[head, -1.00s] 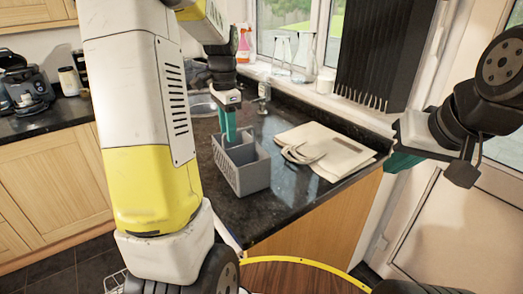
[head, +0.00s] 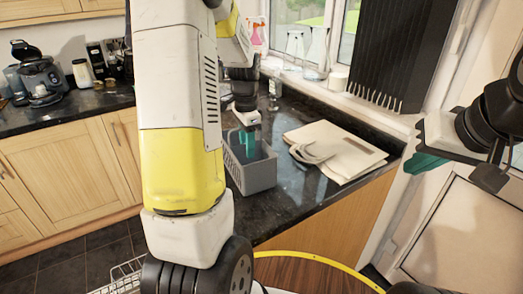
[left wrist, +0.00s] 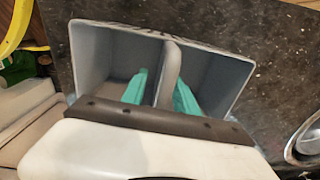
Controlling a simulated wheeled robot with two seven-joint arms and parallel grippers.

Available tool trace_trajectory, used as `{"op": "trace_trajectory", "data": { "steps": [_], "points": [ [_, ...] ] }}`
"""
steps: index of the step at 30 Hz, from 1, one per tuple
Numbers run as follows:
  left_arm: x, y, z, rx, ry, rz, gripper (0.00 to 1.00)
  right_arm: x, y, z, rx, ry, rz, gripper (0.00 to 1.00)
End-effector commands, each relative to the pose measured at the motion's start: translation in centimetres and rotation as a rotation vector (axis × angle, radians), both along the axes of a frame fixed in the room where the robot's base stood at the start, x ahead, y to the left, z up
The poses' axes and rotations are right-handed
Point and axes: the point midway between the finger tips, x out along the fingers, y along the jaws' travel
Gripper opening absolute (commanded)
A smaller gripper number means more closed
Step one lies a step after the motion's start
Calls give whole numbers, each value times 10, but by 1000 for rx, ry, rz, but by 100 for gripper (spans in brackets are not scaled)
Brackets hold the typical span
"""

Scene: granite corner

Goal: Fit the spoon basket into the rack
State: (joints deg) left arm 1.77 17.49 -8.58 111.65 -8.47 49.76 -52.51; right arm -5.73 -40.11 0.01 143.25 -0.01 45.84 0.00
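The grey spoon basket (head: 257,176) stands upright on the dark granite counter, its open top divided into two compartments. My left gripper (head: 247,145) reaches down into it from above. In the left wrist view, its teal fingers (left wrist: 160,92) straddle the basket's middle divider (left wrist: 168,70), one in each compartment. A gap shows between the left finger and the divider; the right finger is close to it. A white wire rack (head: 127,277) shows low at the left, mostly hidden behind my left arm. My right gripper (head: 426,162) is away at the right; its opening is unclear.
A cream folded board or cloth with a pale handle (head: 338,150) lies right of the basket. A tap (head: 273,92) and glass jugs (head: 316,52) are behind. A round wooden top with a yellow rim (head: 310,272) is in front.

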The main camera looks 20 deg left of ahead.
Motion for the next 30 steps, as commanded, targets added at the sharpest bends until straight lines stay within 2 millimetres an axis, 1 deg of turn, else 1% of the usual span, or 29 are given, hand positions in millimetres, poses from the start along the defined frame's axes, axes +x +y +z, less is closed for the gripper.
{"op": "trace_trajectory", "data": {
  "steps": [5,6,11,12,30],
  "points": [
    [0,0,-1,0,0,0,35,0,0,0,0,0,0,0],
    [0,0,-1,0,0,0,33,0,0,0,0,0,0,0],
    [0,0,-1,0,0,0,2,0,0,0,0,0,0,0],
    [0,0,-1,0,0,0,0,0,0,0,0,0,0,0],
    [0,0,0,0,0,0,0,0,0,0,0,0,0,0]
  ]
}}
